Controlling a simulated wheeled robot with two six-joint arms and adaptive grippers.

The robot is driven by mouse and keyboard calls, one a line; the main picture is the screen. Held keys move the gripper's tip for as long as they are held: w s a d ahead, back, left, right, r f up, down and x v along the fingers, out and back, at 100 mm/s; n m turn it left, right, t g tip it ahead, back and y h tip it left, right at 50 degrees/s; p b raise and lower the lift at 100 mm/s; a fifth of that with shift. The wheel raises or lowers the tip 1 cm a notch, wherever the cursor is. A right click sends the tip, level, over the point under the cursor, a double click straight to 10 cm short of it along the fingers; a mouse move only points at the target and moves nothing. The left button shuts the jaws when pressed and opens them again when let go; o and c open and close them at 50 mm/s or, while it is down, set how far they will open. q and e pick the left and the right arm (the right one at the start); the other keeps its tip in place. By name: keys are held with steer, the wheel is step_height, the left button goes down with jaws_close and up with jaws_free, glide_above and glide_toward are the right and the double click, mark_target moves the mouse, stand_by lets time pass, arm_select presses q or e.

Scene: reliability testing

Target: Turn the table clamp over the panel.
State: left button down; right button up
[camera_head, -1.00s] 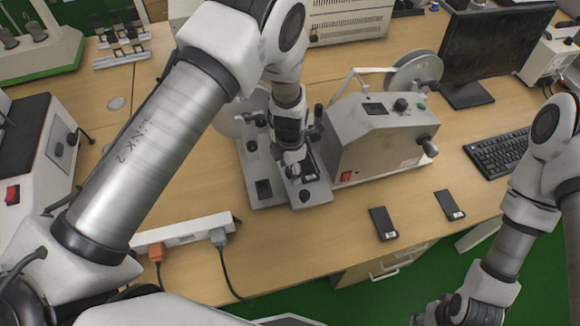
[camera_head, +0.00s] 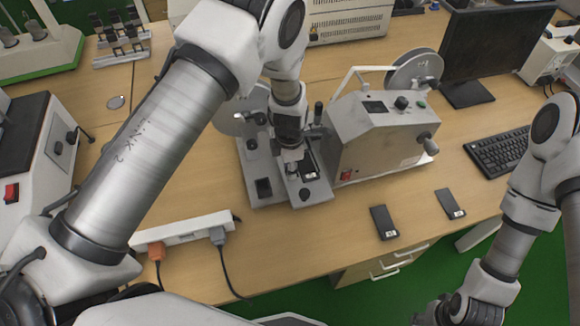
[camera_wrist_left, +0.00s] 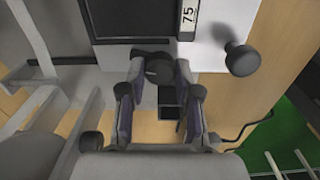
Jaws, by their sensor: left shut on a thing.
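The panel (camera_head: 309,167) is a dark flat slab on the grey test fixture (camera_head: 318,190). It also shows in the wrist view (camera_wrist_left: 128,22) as a dark rectangle at the top. My left gripper (camera_head: 295,168) points down beside the panel, over the fixture. In the wrist view its two fingers (camera_wrist_left: 159,82) are closed around the dark rounded end of the table clamp (camera_wrist_left: 158,66), at the panel's near edge. The rest of the clamp is mostly hidden. My right gripper (camera_head: 437,313) is at the bottom edge, partly cut off, and its fingers are unclear.
A grey machine box (camera_head: 375,135) with a reel stands close right of the fixture. Two dark slabs, one left (camera_head: 383,222) and one right (camera_head: 449,203), lie on the table. A power strip (camera_head: 185,231) with cables lies at front left. A keyboard (camera_head: 499,155) is at right.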

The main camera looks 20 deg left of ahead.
arm_select(q)
steer(key=m, duration=0.3)
steer(key=shift+m, duration=0.4)
steer(key=m, duration=0.3)
steer(key=shift+m, duration=0.3)
steer(key=m, duration=0.3)
steer(key=shift+w+m, duration=0.1)
steer(key=shift+m, duration=0.2)
steer(key=shift+m+p, duration=0.45)
steer(key=shift+m, duration=1.75)
steer(key=c, duration=0.8)
jaws_free()
steer(key=shift+w, duration=0.1)
